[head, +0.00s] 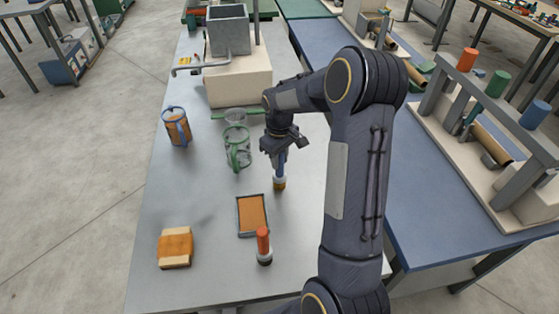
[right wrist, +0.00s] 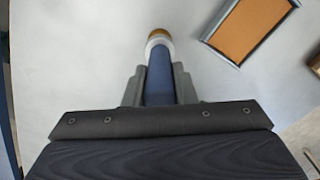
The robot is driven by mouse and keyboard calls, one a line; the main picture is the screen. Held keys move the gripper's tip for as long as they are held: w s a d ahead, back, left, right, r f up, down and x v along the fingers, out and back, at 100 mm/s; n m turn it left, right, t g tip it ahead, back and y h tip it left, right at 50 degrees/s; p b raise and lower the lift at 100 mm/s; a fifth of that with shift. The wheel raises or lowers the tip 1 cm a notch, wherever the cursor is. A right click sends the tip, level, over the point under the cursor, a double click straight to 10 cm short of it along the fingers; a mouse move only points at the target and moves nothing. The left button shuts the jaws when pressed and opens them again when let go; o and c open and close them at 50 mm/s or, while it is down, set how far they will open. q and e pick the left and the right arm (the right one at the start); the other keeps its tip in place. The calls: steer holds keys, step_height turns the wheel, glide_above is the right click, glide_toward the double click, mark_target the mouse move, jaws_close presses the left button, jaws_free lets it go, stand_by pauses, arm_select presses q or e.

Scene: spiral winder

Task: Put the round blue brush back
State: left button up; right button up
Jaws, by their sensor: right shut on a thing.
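The round blue brush (head: 280,172) has a blue handle, a white collar and a tan tip. In the head view it hangs upright under my right gripper (head: 283,150), tip down, over the grey table. My right gripper is shut on its blue handle. The right wrist view shows the same brush (right wrist: 158,70) between the two fingers, its tip pointing away from the gripper. I cannot tell whether the tip touches the table. My left gripper is not in view.
An orange-handled brush (head: 264,246) stands near a framed orange pad (head: 252,215). A tan block (head: 175,248) lies at front left. A cream machine (head: 240,82) is behind. The table's (head: 205,185) left middle is clear.

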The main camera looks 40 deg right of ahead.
steer(key=shift+f, duration=0.1)
steer(key=o, duration=1)
